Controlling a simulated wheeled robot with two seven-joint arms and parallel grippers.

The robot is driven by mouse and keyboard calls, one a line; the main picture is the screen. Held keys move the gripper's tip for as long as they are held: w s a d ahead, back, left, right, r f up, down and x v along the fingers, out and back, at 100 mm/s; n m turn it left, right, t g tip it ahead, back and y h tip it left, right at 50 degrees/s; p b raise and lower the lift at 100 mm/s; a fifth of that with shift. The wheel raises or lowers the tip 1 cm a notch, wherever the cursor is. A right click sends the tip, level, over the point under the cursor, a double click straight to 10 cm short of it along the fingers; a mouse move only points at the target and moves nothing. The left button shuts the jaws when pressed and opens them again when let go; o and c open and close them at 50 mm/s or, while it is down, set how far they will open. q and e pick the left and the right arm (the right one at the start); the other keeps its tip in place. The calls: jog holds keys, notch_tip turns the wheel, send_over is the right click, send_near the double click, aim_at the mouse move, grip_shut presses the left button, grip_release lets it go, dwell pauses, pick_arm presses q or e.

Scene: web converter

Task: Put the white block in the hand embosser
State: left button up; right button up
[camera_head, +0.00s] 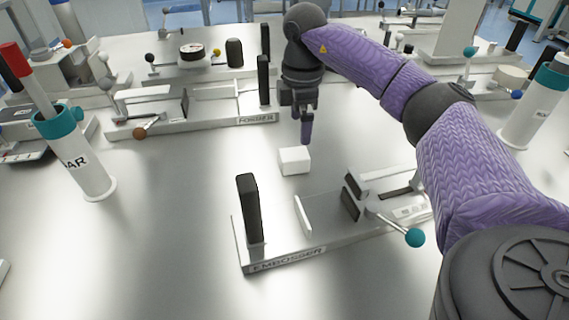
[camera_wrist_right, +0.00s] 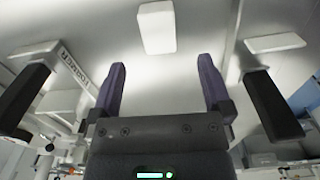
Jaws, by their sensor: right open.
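The white block (camera_head: 294,160) lies on the metal table, in front of my right gripper in the head view. In the right wrist view the white block (camera_wrist_right: 157,27) is at the top, beyond the fingertips and roughly centred between them. The hand embosser (camera_head: 280,247) stands nearer, with an EMBOSSER label, a black upright post, a thin white plate, and a lever with a teal knob. My right gripper (camera_head: 305,138) is above the table just behind the block, pointing down. Its purple fingers (camera_wrist_right: 161,66) are apart with nothing between them. My left gripper is out of view.
A similar labelled device (camera_head: 190,120) with black posts is behind the block. A white cylinder with a teal collar (camera_head: 84,165) stands at the left, another (camera_head: 530,110) at the right. The table between block and left cylinder is clear.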

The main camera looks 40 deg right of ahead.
aim_at(298, 153)
jog(key=f+b, duration=0.2)
jog(key=f, duration=0.2)
jog(key=f+b, duration=0.1)
jog(key=f, duration=0.4)
jog(key=shift+w+f+b, duration=0.2)
jog(key=shift+f+b, duration=0.05)
jog(key=shift+b, duration=0.1)
jog(key=shift+f, duration=0.2)
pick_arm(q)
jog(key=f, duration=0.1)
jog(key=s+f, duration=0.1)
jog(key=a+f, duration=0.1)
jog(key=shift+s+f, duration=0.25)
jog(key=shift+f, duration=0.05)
pick_arm(e)
jog(key=shift+r, duration=0.15)
jog(key=shift+c, duration=0.3)
